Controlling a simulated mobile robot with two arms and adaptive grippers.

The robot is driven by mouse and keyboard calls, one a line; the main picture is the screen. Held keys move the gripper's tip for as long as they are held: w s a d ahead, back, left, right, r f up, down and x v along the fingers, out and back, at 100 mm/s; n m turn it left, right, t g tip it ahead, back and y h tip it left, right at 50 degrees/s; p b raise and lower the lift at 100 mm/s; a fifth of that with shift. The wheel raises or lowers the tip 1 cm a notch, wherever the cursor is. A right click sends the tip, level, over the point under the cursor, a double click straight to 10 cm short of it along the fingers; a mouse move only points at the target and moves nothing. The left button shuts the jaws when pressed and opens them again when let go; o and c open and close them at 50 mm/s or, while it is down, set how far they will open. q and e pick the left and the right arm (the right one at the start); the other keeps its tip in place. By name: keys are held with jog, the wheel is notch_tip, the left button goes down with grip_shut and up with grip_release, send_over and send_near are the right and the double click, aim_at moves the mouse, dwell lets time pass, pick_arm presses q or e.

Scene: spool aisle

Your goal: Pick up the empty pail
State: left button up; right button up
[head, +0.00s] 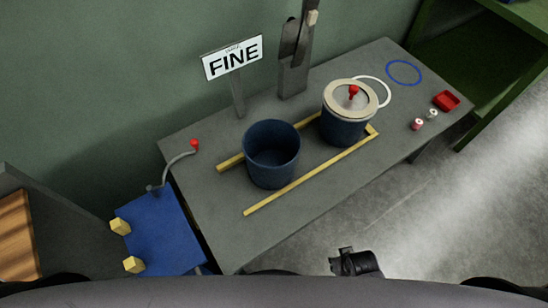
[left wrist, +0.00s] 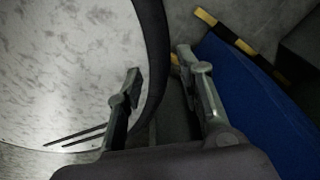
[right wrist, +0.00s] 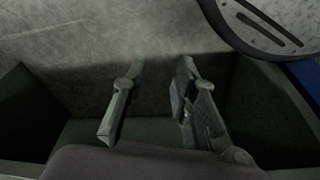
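The empty pail (head: 272,155) is dark blue, open at the top and upright on the grey table between yellow rails. A second dark blue pail (head: 343,128) with a cream lid and a red knob stands behind it to the right. My right gripper (head: 347,255) is low in front of the table, apart from both pails. In the right wrist view my right gripper (right wrist: 155,85) has its fingers spread with nothing between them. In the left wrist view my left gripper (left wrist: 160,70) is also spread and empty; the head view does not show it. Neither wrist view shows a pail.
The grey table (head: 220,210) carries yellow rails (head: 310,184), a FINE sign (head: 233,58), a blue ring (head: 404,73), a red tray (head: 446,101) and small spools (head: 417,124). A blue platform (head: 162,235) with yellow blocks adjoins at left. Floor is clear at right.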

jog(key=w+a+r+n+b, duration=0.1)
jog(key=w+a+r, duration=0.15)
jog(key=r, duration=0.45)
jog(key=w+a+r, duration=0.1)
jog(key=w+r, duration=0.3)
jog(key=r, duration=0.2)
notch_tip(320, 180, up, 20)
jog(key=n+g, duration=0.2)
jog(key=n, duration=1.9)
send_over(285, 170)
jog(key=shift+r+b, duration=0.1)
jog(key=shift+b, duration=0.25)
jog(key=f, duration=0.8)
jog(key=f+b, duration=0.1)
jog(key=f, duration=0.3)
jog(key=shift+w, duration=0.25)
jog(key=shift+n, duration=0.3)
jog(key=shift+f, duration=2.65)
